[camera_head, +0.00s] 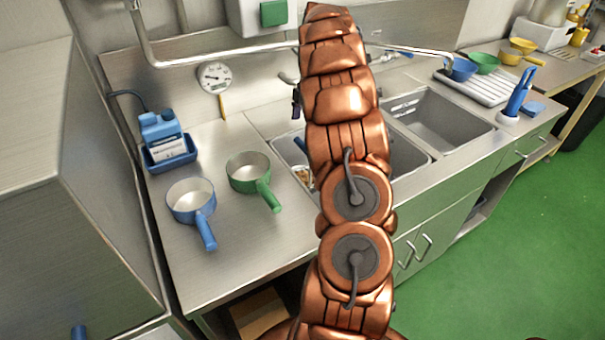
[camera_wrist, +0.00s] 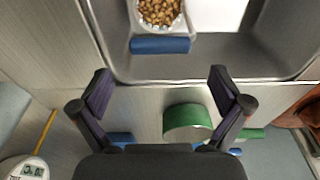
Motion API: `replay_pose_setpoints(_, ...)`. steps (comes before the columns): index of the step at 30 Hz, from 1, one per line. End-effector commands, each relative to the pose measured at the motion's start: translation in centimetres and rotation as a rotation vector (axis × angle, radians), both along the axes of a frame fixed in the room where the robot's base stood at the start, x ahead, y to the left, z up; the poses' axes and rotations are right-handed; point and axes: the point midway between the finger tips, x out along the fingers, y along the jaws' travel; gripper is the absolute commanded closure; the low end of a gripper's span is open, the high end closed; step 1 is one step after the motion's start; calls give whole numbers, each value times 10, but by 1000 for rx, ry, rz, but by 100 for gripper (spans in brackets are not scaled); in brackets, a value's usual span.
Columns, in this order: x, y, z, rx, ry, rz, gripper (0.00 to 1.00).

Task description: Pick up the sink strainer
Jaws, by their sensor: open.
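What looks like the sink strainer is a pale basket full of brown nut-like bits (camera_wrist: 160,10) with a blue grip (camera_wrist: 160,45), at the top of the wrist view. It sits in or over the sink basin, beside its edge; I cannot tell its height. In the head view a bit of its brown contents (camera_head: 304,177) shows in the left basin, mostly hidden by my arm. My gripper (camera_wrist: 161,84) is open and empty, its fingers apart on either side of the blue grip's line, short of it in the picture. In the head view only a dark finger shows.
A green pan (camera_head: 248,171) and a blue pan (camera_head: 190,199) stand on the left counter, near a blue bottle (camera_head: 162,136) in a tray. A faucet pipe (camera_head: 220,53) crosses above. The right basin (camera_head: 438,122) looks empty.

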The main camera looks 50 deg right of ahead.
Motion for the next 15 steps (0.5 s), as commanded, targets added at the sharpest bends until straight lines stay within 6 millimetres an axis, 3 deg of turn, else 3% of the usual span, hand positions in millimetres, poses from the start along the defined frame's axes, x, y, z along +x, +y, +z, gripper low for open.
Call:
replay_pose_setpoints(8,-1,2,-18,1,4,-3,0)
replay_pose_setpoints(15,0,6,-49,0,5,-2,0)
